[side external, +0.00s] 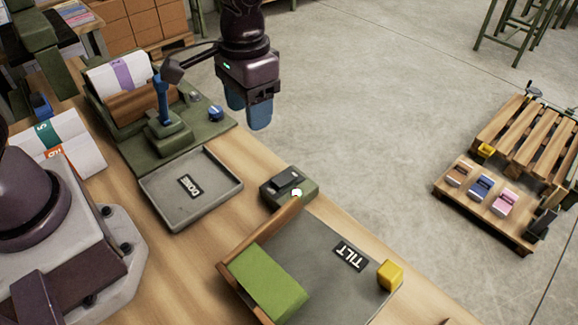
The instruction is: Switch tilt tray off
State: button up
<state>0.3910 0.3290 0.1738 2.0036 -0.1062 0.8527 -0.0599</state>
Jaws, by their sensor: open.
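The tilt tray (315,248) is a grey tray with wooden edges and a TILT label, in the lower middle of the side view. A green block (270,282) lies along its left side. A small dark green switch box (270,194) with a black rocker (287,179) stands beside the tray's upper corner. A bright white spot (297,193) shows on the box; whether it is a lit lamp I cannot tell. My gripper (248,112) has blue fingertips, is open and empty, and is above and to the left of the switch box, apart from it.
A grey DONE tray (217,205) lies left of the switch box. A green press-like stand (165,138) with a blue lever (161,100) is behind it. A yellow cube (390,275) sits at the tilt tray's right corner. A pallet (530,140) stands on the floor at right.

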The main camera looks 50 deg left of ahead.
aim_at(289, 175)
jog(key=w+d+f+n, duration=0.1)
jog(key=w+d+f, duration=0.1)
jog(key=w+f, duration=0.35)
jog(key=f, duration=1.1)
jog(key=shift+w+d+f, duration=0.15)
jog(key=shift+w+f, duration=0.05)
jog(key=shift+w, duration=0.2)
